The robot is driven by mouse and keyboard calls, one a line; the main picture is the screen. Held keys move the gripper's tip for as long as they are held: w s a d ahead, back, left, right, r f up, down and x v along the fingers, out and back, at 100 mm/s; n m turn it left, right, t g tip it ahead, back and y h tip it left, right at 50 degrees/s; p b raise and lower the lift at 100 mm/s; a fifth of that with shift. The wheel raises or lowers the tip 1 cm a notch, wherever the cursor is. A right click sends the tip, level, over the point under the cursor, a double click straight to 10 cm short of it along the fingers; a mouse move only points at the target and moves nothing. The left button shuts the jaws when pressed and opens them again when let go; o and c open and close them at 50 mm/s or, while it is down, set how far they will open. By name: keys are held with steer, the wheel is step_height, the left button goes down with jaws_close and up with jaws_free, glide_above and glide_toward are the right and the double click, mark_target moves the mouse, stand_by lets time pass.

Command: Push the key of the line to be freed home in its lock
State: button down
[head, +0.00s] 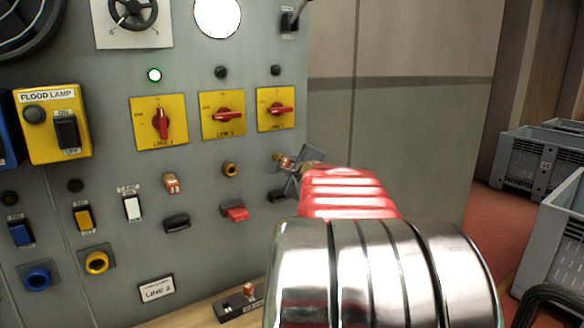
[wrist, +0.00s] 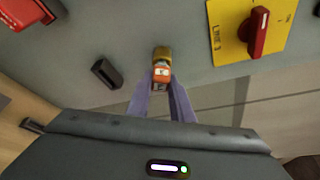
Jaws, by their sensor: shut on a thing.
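My gripper (wrist: 163,95) is shut on an orange-red key (wrist: 161,76), its two fingers on either side of it. The key's front end meets a brass lock (wrist: 161,54); how deep it sits is hard to tell. In the head view my gripper (head: 303,161) is at the rightmost lock, under the rightmost yellow switch plate (head: 289,95), and hides most of that lock. The middle lock (head: 229,169) is an empty brass ring. The left lock (head: 172,182) has an orange key in it. A card (head: 157,289) low on the panel reads LINE 2.
A red block (head: 235,214) and dark blocks (head: 176,222) jut below the locks. A dark holder (head: 240,305) stands on the wooden ledge. Grey crates stand right.

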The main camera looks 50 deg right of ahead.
steer(key=shift+w+d, duration=0.15)
steer(key=shift+w, duration=0.35)
stand_by(0.4)
steer(key=c, duration=1.5)
jaws_free()
steer(key=shift+s, duration=0.1)
steer(key=v, duration=1.3)
steer(key=shift+s+a, duration=0.2)
steer(key=shift+a, duration=0.05)
